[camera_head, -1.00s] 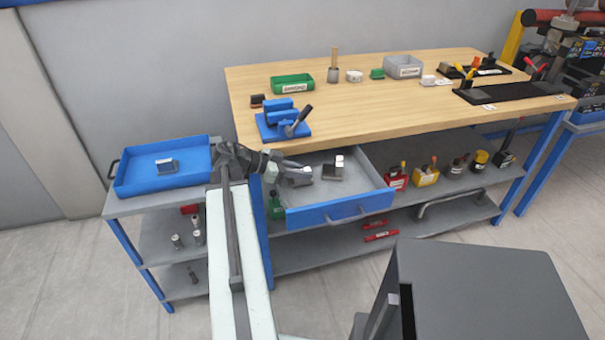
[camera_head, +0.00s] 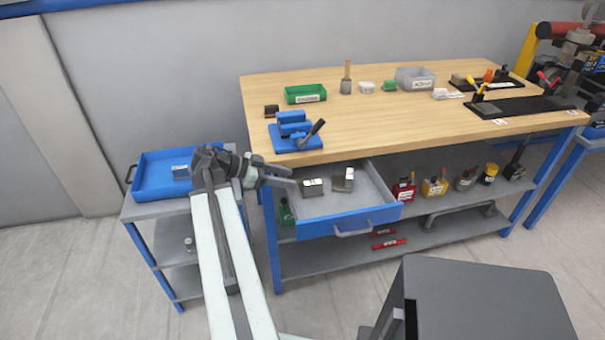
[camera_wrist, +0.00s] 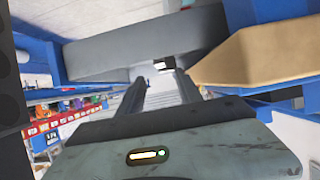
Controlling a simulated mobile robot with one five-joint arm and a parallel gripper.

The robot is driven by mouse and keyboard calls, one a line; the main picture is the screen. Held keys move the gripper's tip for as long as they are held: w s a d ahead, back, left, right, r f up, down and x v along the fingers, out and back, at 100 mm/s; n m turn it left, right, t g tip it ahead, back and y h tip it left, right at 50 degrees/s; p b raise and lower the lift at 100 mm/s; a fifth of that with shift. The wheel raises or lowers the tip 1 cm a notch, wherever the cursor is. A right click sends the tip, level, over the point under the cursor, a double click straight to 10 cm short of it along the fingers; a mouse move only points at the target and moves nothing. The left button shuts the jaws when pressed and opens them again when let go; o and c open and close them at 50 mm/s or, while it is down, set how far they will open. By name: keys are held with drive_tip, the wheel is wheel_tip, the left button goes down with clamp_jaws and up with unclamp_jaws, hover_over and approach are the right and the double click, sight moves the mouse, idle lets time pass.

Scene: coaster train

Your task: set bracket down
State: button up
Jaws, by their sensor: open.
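Two small grey metal brackets with pale faces lie in the open drawer: a left bracket (camera_head: 312,187) and a right bracket (camera_head: 343,180). The drawer (camera_head: 325,226) has a blue front and grey floor. My gripper (camera_head: 290,181) is open and empty, just left of the left bracket, apart from it as far as I can tell. In the wrist view, my gripper's fingers (camera_wrist: 162,76) are spread, with a small pale-faced block (camera_wrist: 162,65) beyond the tips. Which bracket that is, I cannot tell.
The wooden bench top (camera_head: 390,115) overhangs the drawer's back, with a blue vise (camera_head: 295,132) near its edge. A blue tray (camera_head: 142,186) holding a grey block (camera_head: 181,172) stands on a cart at left. Bottles stand on the shelf right of the drawer.

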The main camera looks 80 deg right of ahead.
drive_tip(key=shift+v, duration=1.15)
drive_tip(key=w+a+f+n+t, duration=0.45)
drive_tip(key=w+a+n, duration=0.45)
drive_tip(key=w, duration=0.5)
drive_tip(key=w+a+f+n+t, duration=0.3)
drive_tip(key=w+a+f+n, duration=0.25)
drive_tip(key=w+a, duration=0.7)
drive_tip(key=w+a+f+n+t+y, duration=0.1)
drive_tip(key=w+a+n, duration=0.3)
drive_tip(key=a, duration=0.7)
drive_tip(key=w+a+f+n+t+y, duration=0.1)
drive_tip(key=w+a+n+y, duration=0.1)
drive_tip(key=w+a+n, duration=0.2)
drive_tip(key=w+a+f+n+t+y, duration=0.1)
drive_tip(key=w+a+n, duration=0.4)
drive_tip(key=a, duration=1.4)
drive_tip(key=n+t+y, duration=0.1)
drive_tip(key=n, duration=0.2)
drive_tip(key=shift+a+f, duration=0.25)
drive_tip(key=shift+a, duration=0.15)
drive_tip(key=shift+n, duration=0.25)
